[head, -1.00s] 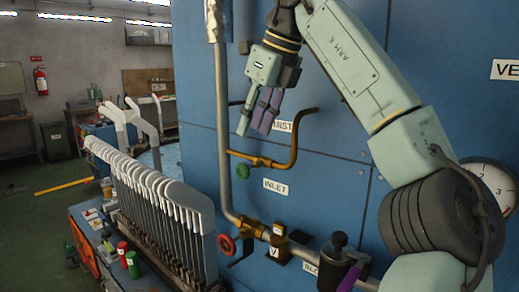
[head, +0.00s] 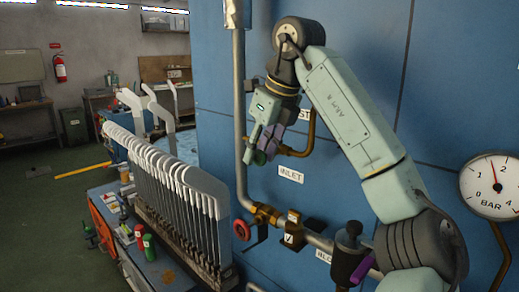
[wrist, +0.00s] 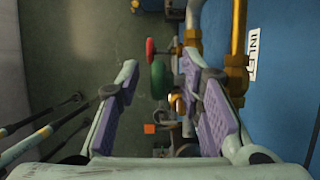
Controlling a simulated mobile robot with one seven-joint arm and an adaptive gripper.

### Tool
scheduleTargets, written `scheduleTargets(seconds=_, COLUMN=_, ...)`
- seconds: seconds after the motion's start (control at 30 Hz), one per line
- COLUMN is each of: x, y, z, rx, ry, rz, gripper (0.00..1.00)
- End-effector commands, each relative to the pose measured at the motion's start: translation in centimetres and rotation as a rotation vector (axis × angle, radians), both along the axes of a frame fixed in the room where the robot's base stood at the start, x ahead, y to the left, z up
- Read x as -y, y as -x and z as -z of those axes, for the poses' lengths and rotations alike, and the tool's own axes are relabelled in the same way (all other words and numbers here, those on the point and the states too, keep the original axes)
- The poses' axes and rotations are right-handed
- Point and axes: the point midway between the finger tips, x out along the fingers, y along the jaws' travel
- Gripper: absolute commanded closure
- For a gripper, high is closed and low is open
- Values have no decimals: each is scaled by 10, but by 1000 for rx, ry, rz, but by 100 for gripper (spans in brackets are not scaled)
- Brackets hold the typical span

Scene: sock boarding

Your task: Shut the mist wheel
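The mist wheel is a small green handwheel (head: 261,158) on a brass valve on the blue panel, beside the partly covered MIST label (head: 305,115). My gripper (head: 259,150) points down at it, its fingers hiding part of the wheel and valve. In the wrist view the green wheel (wrist: 158,80) appears between the two purple-padded fingers, with a visible gap on each side. My gripper is open and holds nothing. I cannot tell exactly how deep the wheel sits between the fingers.
A red handwheel (head: 242,230) sits lower on the grey pipe, below the INLET label (head: 290,174). A brass pipe (wrist: 237,55) runs close beside the right finger. A rack of white sock boards (head: 180,200) stands left. A pressure gauge (head: 491,186) is at right.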

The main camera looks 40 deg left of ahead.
Motion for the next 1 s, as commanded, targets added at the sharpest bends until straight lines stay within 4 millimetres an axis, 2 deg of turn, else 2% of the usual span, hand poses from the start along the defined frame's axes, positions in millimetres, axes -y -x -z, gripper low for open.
scheduleTargets(seconds=0.17, x=0, y=0, z=0, rx=0, ry=0, rz=0, gripper=67)
scheduleTargets(seconds=0.67, x=0, y=0, z=0, rx=0, ry=0, rz=-1, gripper=100)
scheduleTargets(seconds=1.0, x=0, y=0, z=0, rx=0, ry=-5, rz=0, gripper=100)
